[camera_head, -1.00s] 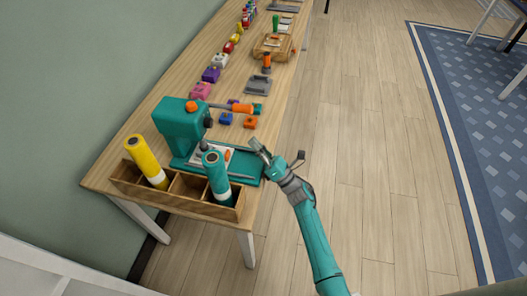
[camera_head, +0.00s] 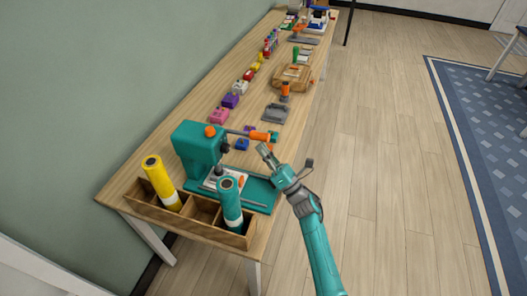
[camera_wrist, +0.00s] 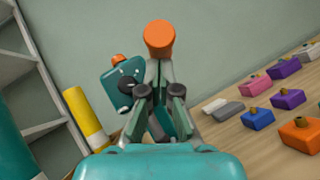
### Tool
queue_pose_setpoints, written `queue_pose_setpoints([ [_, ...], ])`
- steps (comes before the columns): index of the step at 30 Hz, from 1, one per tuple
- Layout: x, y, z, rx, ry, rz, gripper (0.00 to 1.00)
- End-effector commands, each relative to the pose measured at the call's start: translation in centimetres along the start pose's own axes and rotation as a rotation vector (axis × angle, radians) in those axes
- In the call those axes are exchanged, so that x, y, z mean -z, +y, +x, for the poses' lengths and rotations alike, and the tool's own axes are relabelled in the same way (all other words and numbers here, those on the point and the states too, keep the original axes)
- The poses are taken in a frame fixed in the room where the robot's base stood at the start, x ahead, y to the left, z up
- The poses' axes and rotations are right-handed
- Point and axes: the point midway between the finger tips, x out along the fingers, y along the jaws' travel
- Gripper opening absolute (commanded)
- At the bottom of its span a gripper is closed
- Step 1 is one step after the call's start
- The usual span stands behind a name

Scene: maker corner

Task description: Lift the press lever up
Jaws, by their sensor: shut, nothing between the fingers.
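The teal press (camera_head: 197,147) stands at the near end of the bench. Its lever (camera_head: 262,136) sticks out to the right, roughly level, with an orange grip at its end. My gripper (camera_head: 264,150) is shut and empty, just below and in front of the orange grip in the head view. In the wrist view the orange grip (camera_wrist: 159,35) is straight ahead, above my shut fingertips (camera_wrist: 160,92). I cannot tell whether they touch. The press head (camera_wrist: 122,82) is to the left, partly hidden by my fingers.
A wooden holder (camera_head: 196,223) with a yellow tube (camera_head: 161,183) and a teal tube (camera_head: 230,205) stands in front of the press. Small coloured blocks, such as a blue one (camera_head: 242,145), lie behind the lever. Open floor (camera_head: 375,170) is on the right.

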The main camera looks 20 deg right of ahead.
Motion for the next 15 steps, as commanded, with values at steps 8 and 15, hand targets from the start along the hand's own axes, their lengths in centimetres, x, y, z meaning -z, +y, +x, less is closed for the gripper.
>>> queue_pose_setpoints([
  [8, -0.8, 0.5, 0.5, -0.001, -0.001, -0.001, 0.0],
  [15, -2.8, 1.8, 2.1, -0.002, -0.001, -0.003, 0.0],
])
